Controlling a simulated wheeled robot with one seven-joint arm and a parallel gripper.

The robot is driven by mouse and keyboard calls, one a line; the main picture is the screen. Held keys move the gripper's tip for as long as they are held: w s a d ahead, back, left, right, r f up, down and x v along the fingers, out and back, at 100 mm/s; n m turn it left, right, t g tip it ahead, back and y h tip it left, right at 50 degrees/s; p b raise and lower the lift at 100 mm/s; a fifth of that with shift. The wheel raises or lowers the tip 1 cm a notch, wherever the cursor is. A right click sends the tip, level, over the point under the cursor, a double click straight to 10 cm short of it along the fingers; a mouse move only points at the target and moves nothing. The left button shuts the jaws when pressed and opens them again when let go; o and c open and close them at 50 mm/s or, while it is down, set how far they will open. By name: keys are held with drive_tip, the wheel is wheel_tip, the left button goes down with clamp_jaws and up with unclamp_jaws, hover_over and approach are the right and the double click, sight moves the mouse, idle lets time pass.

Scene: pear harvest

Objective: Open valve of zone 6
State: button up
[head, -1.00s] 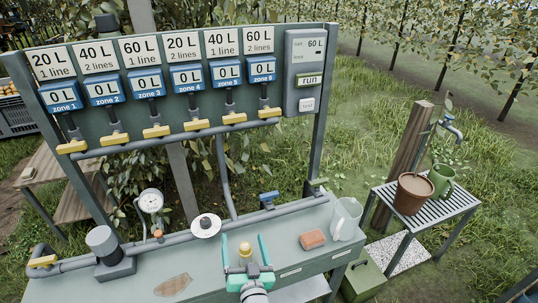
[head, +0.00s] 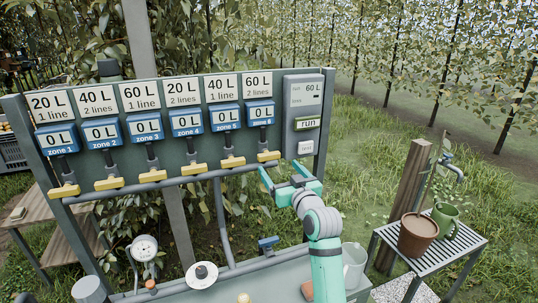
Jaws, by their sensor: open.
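The zone 6 valve has a yellow handle (head: 268,156) at the right end of the row in the head view. The handle lies crosswise, roughly level, below the blue zone 6 meter (head: 262,113), which reads 0 L. The card above it (head: 257,84) says 60 L, 2 lines. My gripper (head: 283,168) is open and empty, just below and to the right of the handle. Its left fingertip appears close under the handle; I cannot tell whether they touch.
Several other yellow valve handles, such as zone 5's (head: 232,162), line the pipe to the left. A control box (head: 303,115) with a run button is to the right. A bench below holds a gauge (head: 145,247) and a jug (head: 354,265).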

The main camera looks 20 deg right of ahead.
sight(270, 155)
drive_tip(key=w, duration=1.1)
drive_tip(key=shift+a+r, duration=0.15)
drive_tip(key=c, duration=1)
